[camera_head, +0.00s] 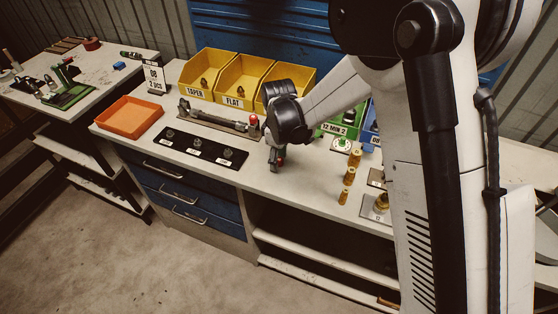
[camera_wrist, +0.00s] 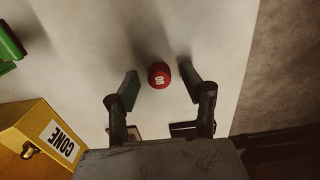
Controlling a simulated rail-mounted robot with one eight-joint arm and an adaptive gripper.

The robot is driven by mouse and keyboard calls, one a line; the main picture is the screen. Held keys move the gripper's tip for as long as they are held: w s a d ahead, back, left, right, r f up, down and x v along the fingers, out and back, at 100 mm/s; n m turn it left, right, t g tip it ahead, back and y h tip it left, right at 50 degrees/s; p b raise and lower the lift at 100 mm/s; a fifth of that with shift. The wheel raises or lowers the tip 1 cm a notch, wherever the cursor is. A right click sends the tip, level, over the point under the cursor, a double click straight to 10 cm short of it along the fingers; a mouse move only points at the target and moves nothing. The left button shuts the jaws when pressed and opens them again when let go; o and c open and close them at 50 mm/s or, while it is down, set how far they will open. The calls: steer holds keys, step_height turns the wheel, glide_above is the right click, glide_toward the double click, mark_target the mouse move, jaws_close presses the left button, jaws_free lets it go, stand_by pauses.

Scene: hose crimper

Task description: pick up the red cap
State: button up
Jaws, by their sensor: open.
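In the head view, my gripper (camera_head: 275,158) points down at the bench, in front of the yellow bins. A small bit of red (camera_head: 281,162) shows beside its fingertips; most of the cap is hidden there.
A yellow bin labelled CONE (camera_wrist: 34,146) is at the lower left in the wrist view. Several brass fittings (camera_head: 348,177) stand right of my gripper. A black mat with small parts (camera_head: 201,149) and an orange tray (camera_head: 130,116) lie left. A red-topped piece (camera_head: 253,120) stands behind.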

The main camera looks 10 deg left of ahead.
steer(key=c, duration=0.8)
steer(key=shift+r, duration=0.1)
